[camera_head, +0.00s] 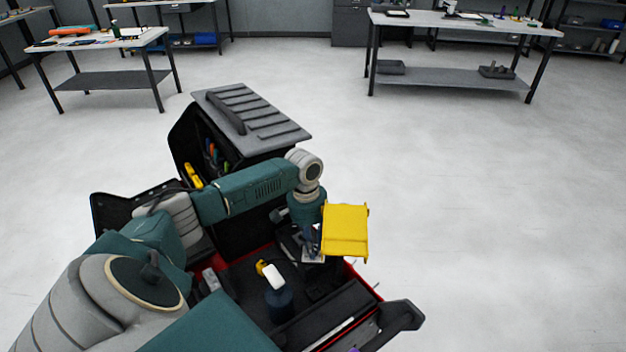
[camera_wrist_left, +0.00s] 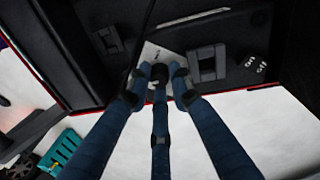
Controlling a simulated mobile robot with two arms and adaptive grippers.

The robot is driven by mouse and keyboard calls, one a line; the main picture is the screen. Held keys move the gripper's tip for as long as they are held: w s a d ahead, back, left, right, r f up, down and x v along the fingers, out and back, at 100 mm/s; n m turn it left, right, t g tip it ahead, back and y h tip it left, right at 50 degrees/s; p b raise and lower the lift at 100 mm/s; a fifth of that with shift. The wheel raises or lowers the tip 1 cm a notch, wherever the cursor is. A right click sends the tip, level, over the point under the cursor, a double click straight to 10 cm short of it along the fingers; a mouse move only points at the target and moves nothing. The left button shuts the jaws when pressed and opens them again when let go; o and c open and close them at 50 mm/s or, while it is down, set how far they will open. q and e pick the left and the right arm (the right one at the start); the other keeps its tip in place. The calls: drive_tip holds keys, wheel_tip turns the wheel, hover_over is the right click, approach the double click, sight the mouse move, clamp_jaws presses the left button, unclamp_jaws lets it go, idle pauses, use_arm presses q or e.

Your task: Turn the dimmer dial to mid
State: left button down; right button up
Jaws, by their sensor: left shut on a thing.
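My left gripper (camera_head: 312,248) reaches down from its arm into the open red and black case. In the left wrist view its three blue fingers (camera_wrist_left: 159,80) converge on a pale plate (camera_wrist_left: 152,52) set in a dark panel. They are closed around what appears to be the dimmer dial, which the fingertips almost wholly hide. I cannot read the dial's pointer or setting. My right gripper is in neither view.
In the wrist view, a rocker switch (camera_wrist_left: 207,62) and white ON/OFF lettering (camera_wrist_left: 257,64) sit right of the plate. A yellow block (camera_head: 345,230) shows beside the gripper, and a white-capped bottle (camera_head: 277,292) stands nearby. The pale floor at right is clear.

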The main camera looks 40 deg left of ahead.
use_arm(q)
drive_tip(key=m+p, duration=0.1)
drive_tip(key=m, duration=0.2)
drive_tip(key=shift+r+m, duration=0.1)
drive_tip(key=shift+m, duration=0.2)
drive_tip(key=m, duration=0.4)
drive_tip(key=shift+m+g+p, duration=0.35)
drive_tip(key=shift+m+g, duration=0.05)
drive_tip(key=c, duration=1.8)
unclamp_jaws()
